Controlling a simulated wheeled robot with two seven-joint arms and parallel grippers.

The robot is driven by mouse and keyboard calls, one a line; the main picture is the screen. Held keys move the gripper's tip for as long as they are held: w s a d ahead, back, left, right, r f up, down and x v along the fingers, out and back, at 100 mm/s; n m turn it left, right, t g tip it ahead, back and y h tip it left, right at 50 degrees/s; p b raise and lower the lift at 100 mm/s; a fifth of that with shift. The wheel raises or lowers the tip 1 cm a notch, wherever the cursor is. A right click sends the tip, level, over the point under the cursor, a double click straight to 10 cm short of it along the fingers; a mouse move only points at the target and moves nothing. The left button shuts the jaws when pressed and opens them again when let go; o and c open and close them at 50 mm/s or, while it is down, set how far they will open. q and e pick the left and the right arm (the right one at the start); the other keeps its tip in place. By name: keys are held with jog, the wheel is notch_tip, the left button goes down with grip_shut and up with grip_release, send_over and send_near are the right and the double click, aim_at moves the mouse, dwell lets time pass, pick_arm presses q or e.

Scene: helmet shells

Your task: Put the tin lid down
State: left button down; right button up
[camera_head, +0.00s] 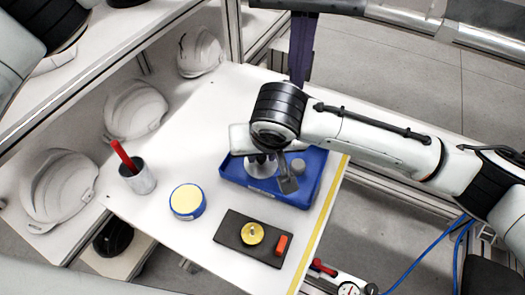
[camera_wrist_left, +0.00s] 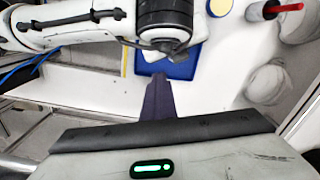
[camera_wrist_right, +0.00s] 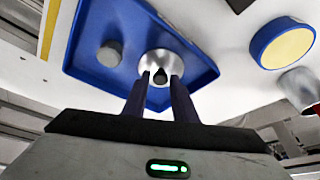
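The silver round tin lid (camera_head: 262,166) with a dark knob is at the blue tray (camera_head: 240,182). It shows clearly in the right wrist view (camera_wrist_right: 170,42), over the tray floor. My right gripper (camera_wrist_right: 161,78) has its fingertips on both sides of the knob and looks shut on it. Whether the lid touches the tray floor I cannot tell. In the head view my right gripper (camera_head: 262,158) partly covers the lid. My left gripper (camera_wrist_left: 158,78) has its fingers together, empty, beyond the far edge of the table; it also shows in the head view (camera_head: 299,82).
A grey cylinder (camera_head: 298,166) stands in the tray. A blue and yellow round tin (camera_head: 187,201) stands left of it. A dark mat (camera_head: 232,240) holds a yellow knobbed disc (camera_head: 252,233) and an orange block (camera_head: 281,245). A cup (camera_head: 140,180) holds a red-handled tool. Helmets line the shelf.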

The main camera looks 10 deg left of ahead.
grip_shut()
pick_arm(q)
jog(key=c, duration=2)
grip_release()
jog(key=shift+c, duration=0.2)
